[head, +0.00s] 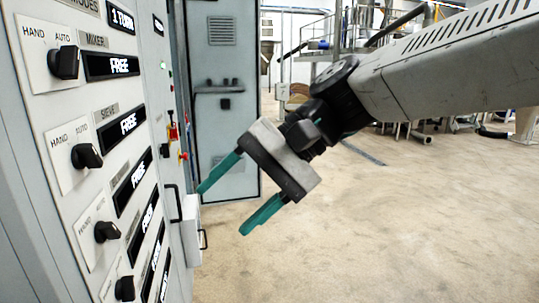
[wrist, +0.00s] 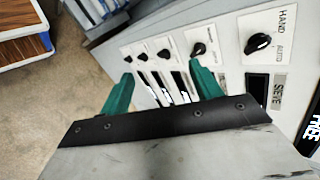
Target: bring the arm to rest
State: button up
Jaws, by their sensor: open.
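My gripper (head: 222,205) is in the middle of the head view, on the end of my grey arm, which reaches in from the upper right. Its two green fingers are wide apart with nothing between them. They point down and left toward the control panel (head: 78,172). In the wrist view the two fingers of my gripper (wrist: 162,90) are spread in front of the panel's lower knobs. I cannot tell the exact gap to the panel, but no finger is seen gripping a knob.
The panel carries black HAND/AUTO knobs, including the MIXER knob (head: 64,62) and SIEVE knob (head: 87,156), beside displays reading FREE. A grey cabinet door (head: 228,150) stands behind. Open beige floor (head: 400,230) lies to the right. A wood-topped object (wrist: 22,48) shows in the wrist view.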

jog(key=s+d+f+t+h, duration=0.1)
jog(key=s+d+f+h, duration=0.2)
jog(key=d, duration=0.7)
jog(key=s+d+f+t+h, duration=0.2)
jog(key=d+f, duration=0.3)
jog(key=d, duration=0.6)
jog(key=s+d+f+t+h, duration=0.1)
jog(key=s+d+f+h, duration=0.3)
jog(key=d, duration=0.6)
jog(key=shift+s+d+f+h, duration=0.25)
jog(key=shift+s+d+h, duration=0.05)
jog(key=shift+d, duration=0.05)
